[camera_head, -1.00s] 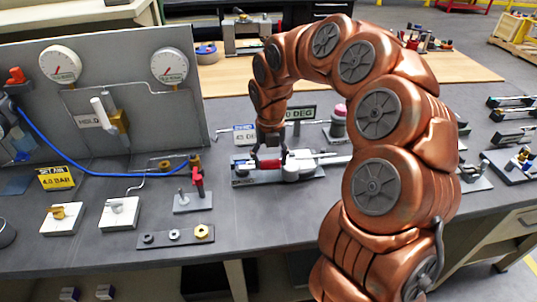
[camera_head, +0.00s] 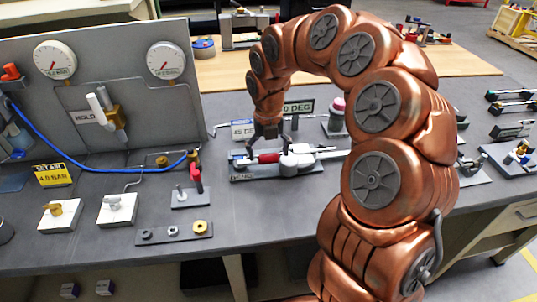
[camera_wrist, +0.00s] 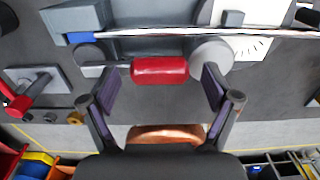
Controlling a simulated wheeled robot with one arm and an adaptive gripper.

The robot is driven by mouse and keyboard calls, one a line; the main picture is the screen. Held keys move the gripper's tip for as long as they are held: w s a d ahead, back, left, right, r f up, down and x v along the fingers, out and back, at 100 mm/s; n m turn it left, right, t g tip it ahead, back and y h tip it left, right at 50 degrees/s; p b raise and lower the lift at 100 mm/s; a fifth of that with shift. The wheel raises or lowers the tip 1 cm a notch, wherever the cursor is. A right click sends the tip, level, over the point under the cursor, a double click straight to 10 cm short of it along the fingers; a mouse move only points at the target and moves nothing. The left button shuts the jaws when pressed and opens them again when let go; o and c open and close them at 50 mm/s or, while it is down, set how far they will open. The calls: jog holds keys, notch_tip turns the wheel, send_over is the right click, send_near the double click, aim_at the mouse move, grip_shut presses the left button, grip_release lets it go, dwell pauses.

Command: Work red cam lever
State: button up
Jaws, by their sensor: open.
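A red cylindrical grip (camera_head: 268,158) lies on the grey bench fixture (camera_head: 240,177), left of its pale round hub (camera_head: 290,160). In the wrist view the red grip (camera_wrist: 160,70) lies crosswise between my fingertips, with the round hub (camera_wrist: 212,57) to its right. My gripper (camera_head: 267,136) is just above the grip in the head view. The wrist view shows my gripper (camera_wrist: 160,84) open, its two fingers spread past the ends of the grip, with gaps on both sides. A second, upright red lever (camera_head: 196,178) stands on a small plate to the left.
A grey panel (camera_head: 130,75) with two gauges and a blue hose rises at the left. Angle signs (camera_head: 298,107) and a pink-capped post (camera_head: 337,115) stand behind the fixture. A strip with nuts (camera_head: 174,233) lies front left. The bench in front of the fixture is mostly clear.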

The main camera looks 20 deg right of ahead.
notch_tip(320, 180, up, 11)
dwell(0.5)
dwell(0.3)
jog(key=s+a+f+m, duration=0.1)
jog(key=s+f+m, duration=0.1)
jog(key=s+m, duration=0.9)
jog(key=s+a+f+m+g, duration=0.1)
jog(key=s+f+m, duration=0.2)
jog(key=s+m, duration=0.8)
jog(key=s+a+f+m, duration=0.1)
jog(key=s+f+m, duration=0.1)
jog(key=s+m, duration=0.9)
jog(key=shift+s+f+m+g, duration=0.25)
jog(key=shift+f+m+g, duration=0.15)
jog(key=shift+m, duration=0.1)
